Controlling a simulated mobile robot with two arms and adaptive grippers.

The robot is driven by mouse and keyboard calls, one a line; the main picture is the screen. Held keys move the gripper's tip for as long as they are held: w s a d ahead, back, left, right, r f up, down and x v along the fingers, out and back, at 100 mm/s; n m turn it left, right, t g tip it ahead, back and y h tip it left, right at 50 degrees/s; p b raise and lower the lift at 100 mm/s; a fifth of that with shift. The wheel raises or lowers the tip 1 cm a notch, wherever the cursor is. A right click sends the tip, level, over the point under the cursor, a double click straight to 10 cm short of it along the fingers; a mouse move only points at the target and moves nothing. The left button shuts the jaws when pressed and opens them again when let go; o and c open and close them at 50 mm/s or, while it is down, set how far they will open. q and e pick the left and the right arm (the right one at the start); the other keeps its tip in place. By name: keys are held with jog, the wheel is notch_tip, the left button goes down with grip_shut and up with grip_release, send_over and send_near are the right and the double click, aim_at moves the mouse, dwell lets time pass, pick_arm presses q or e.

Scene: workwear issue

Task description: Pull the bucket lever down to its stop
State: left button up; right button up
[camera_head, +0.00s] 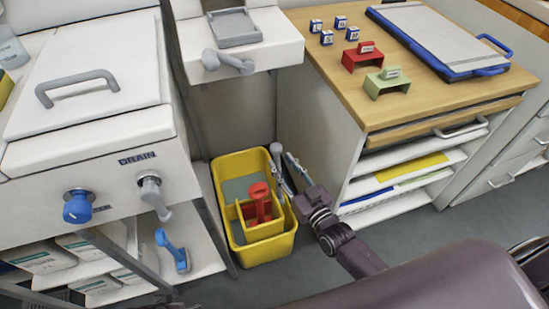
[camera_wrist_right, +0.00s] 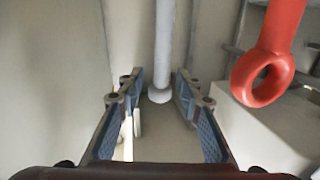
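The yellow bucket (camera_head: 284,240) stands on the floor in the head view, between the white drain unit and the wooden-topped cabinet. A grey lever (camera_head: 275,153) rises at its right rim. In the right wrist view the lever (camera_wrist_right: 164,45) is a pale rod with a rounded end. My right gripper (camera_head: 290,167) is beside the lever. In the wrist view its fingers (camera_wrist_right: 158,90) are open, one on each side of the rod's end, with gaps; they do not grip it. A red handle (camera_head: 260,203) stands inside the bucket. My left gripper is not in view.
The cabinet (camera_head: 312,130) is close on the right of my right gripper. The drain unit (camera_head: 150,175) with its knob and levers is on the left. A red ring-ended handle (camera_wrist_right: 265,75) hangs at the wrist view's right. Grey floor is free in front of the cabinet.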

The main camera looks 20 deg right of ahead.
aim_at(279, 160)
jog(key=x, duration=0.2)
jog(key=shift+w+a+f, duration=0.1)
jog(key=shift+w+a, duration=0.1)
jog(key=shift+w, duration=0.1)
jog(key=shift+w+a, duration=0.1)
jog(key=shift+w, duration=0.35)
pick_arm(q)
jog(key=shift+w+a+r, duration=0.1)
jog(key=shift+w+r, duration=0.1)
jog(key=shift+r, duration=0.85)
pick_arm(e)
jog(key=shift+c, duration=0.2)
grip_shut()
